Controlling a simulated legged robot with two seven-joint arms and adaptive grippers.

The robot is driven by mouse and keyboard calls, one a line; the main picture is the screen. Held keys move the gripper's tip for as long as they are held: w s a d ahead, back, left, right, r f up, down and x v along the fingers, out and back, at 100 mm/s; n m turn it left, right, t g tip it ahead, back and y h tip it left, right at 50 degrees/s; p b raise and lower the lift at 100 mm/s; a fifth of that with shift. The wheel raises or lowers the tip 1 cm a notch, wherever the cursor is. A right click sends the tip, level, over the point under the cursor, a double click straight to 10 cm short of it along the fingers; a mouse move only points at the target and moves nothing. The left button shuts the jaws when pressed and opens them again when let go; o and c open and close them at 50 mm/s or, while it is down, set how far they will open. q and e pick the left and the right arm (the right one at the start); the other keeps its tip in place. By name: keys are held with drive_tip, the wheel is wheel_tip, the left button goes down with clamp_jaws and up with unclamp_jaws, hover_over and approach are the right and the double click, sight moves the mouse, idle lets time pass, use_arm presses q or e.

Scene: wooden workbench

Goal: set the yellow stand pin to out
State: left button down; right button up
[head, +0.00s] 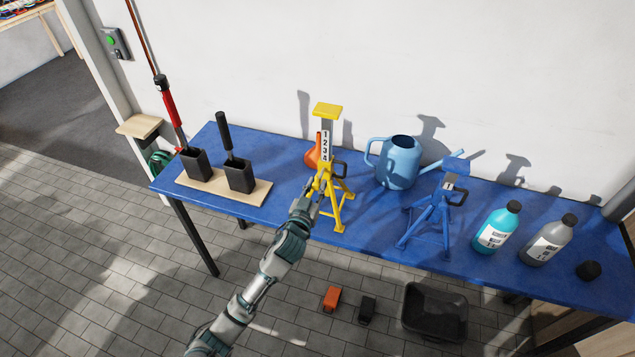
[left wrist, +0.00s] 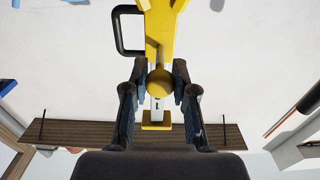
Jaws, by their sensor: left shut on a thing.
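In the left wrist view, the stand is upside down, and the round yellow pin knob (left wrist: 159,82) sits between the two dark fingers of the left gripper (left wrist: 160,76). The fingers are shut on this knob. The pin's shaft is hidden behind the knob, so I cannot tell how far in it sits. My right gripper is not in view.
A blue stand (head: 433,215) and a blue watering can (head: 400,165) stand to the right. Two black holders (head: 240,176) are on a board at left. Bottles (head: 497,227) stand at right. The bench's front edge is near my arm.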

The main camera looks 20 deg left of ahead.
use_arm(q)
drive_tip(key=c, duration=0.9)
unclamp_jaws()
drive_tip(key=s, duration=1.2)
drive_tip(key=shift+a, duration=0.2)
drive_tip(key=shift+w+f, duration=0.1)
